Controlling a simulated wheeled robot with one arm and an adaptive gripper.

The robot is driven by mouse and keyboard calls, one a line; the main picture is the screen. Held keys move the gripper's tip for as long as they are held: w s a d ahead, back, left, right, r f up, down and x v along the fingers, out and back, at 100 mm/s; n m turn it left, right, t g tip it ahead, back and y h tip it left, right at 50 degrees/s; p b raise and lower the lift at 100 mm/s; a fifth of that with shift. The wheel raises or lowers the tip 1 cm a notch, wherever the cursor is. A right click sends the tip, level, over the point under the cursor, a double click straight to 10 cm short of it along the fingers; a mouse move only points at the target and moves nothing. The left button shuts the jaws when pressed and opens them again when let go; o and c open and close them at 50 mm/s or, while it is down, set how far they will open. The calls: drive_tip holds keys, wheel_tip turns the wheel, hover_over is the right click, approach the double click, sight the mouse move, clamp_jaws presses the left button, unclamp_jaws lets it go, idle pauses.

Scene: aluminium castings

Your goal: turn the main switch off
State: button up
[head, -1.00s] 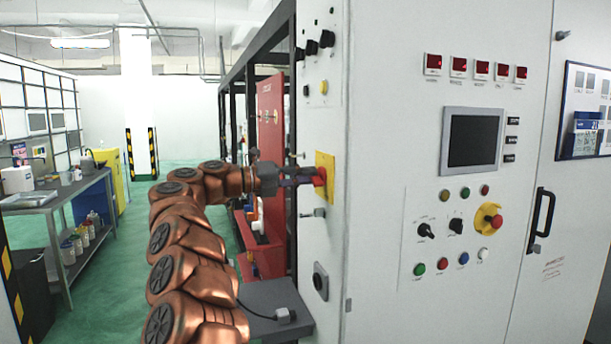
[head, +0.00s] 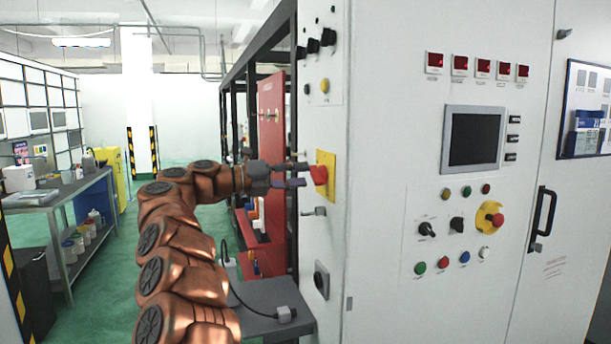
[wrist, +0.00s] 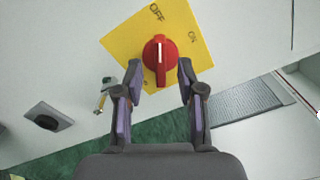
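The main switch is a red rotary knob (head: 319,174) on a yellow plate (head: 326,160) on the narrow side of the white cabinet. In the wrist view the red knob (wrist: 160,62) shows a white line pointing up, roughly at the "OFF" lettering on the yellow plate (wrist: 120,42); "ON" is to its right. My gripper (head: 302,175) is just left of the knob in the head view, with a small gap between. In the wrist view my gripper (wrist: 160,75) is open and empty, its fingers apart on either side of the knob's image.
A small handle (head: 314,211) sticks out below the plate, and black knobs (head: 320,42) sit above. A grey shelf (head: 262,300) juts out lower down. The cabinet front has a screen (head: 473,140) and an emergency stop button (head: 497,220). Green floor is clear left of the arm.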

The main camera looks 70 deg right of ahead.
drive_tip(key=v, duration=0.9)
drive_tip(key=shift+w+a, duration=0.25)
drive_tip(key=shift+a, duration=0.05)
